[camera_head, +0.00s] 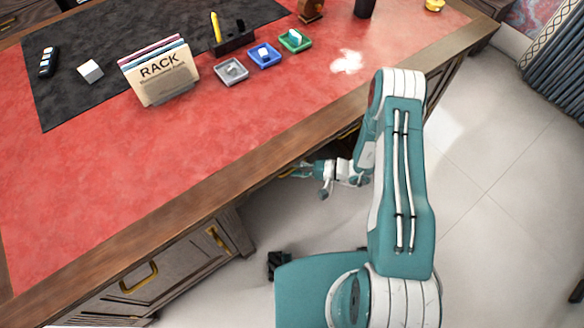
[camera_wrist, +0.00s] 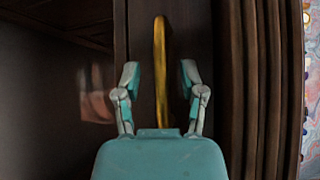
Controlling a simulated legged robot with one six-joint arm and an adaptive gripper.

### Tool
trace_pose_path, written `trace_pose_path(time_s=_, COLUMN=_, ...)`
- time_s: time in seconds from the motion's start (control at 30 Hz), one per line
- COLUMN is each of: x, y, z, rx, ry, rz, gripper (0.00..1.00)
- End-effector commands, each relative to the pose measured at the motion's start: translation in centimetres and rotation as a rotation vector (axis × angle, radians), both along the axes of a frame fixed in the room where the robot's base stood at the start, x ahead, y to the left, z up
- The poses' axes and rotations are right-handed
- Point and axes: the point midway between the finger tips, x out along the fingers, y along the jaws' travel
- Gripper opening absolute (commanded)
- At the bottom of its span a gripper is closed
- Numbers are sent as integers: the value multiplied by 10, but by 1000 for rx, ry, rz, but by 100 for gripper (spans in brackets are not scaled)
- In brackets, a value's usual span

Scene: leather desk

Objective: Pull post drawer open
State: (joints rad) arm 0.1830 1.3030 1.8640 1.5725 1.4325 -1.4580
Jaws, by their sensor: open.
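A brass bar handle (camera_wrist: 160,45) runs vertically in the wrist view on a dark wooden drawer front (camera_wrist: 139,25). My gripper (camera_wrist: 159,76) is open, with one finger on each side of the handle and a visible gap on both sides. In the head view my gripper (camera_head: 308,172) reaches under the desk's front edge, and a bit of the yellow handle shows at its tip. The desk edge hides most of that drawer front in the head view. I cannot read any label on it, nor tell how far the drawer stands out.
The red leather desktop (camera_head: 90,185) has a wooden rim (camera_head: 190,207) above my gripper. A cabinet with another brass handle (camera_head: 139,277) stands at the lower left. A letter rack (camera_head: 160,75) and small trays stand on top.

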Motion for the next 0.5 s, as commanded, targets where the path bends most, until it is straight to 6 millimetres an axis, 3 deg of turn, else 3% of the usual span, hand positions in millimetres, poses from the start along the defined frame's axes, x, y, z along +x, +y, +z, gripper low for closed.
trace_pose_path(time_s=0.13, x=2, y=12, z=-2, rx=0, ry=0, rz=1, gripper=52)
trace_pose_path(time_s=0.4, x=2, y=14, z=-2, rx=0, ry=0, rz=0, gripper=52)
trace_pose_path(time_s=0.43, x=2, y=14, z=-2, rx=0, ry=1, rz=0, gripper=48)
trace_pose_path(time_s=0.5, x=2, y=14, z=-2, rx=0, ry=1, rz=0, gripper=17)
